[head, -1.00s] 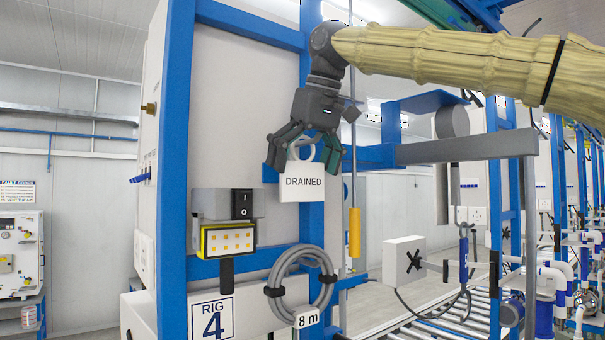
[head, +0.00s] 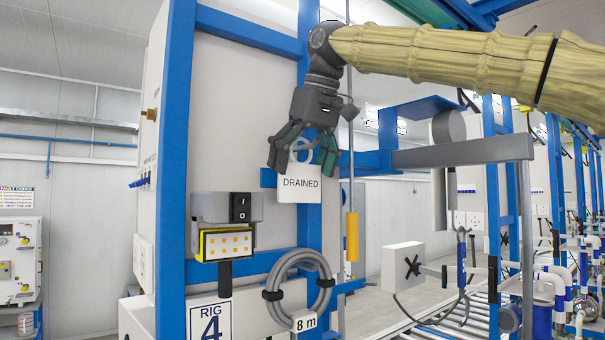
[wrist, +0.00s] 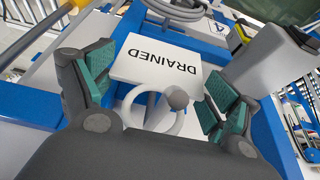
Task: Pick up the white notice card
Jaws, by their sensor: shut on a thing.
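The white notice card (head: 299,189) reads DRAINED and hangs upright, with a white ring at its top, in front of the blue frame of rig 4. In the wrist view the card (wrist: 160,66) shows upside down, and a grey round-ended peg (wrist: 177,97) shows within its ring. My gripper (head: 304,161) points down at the ring from above. Exact finger contact is hard to see in the wrist view.
A switch box (head: 240,207) and a yellow-framed light panel (head: 227,243) sit left of the card. A coiled grey hose (head: 298,291) hangs below it. A grey beam (head: 460,153) and a blue crossbar (head: 360,162) are to the right.

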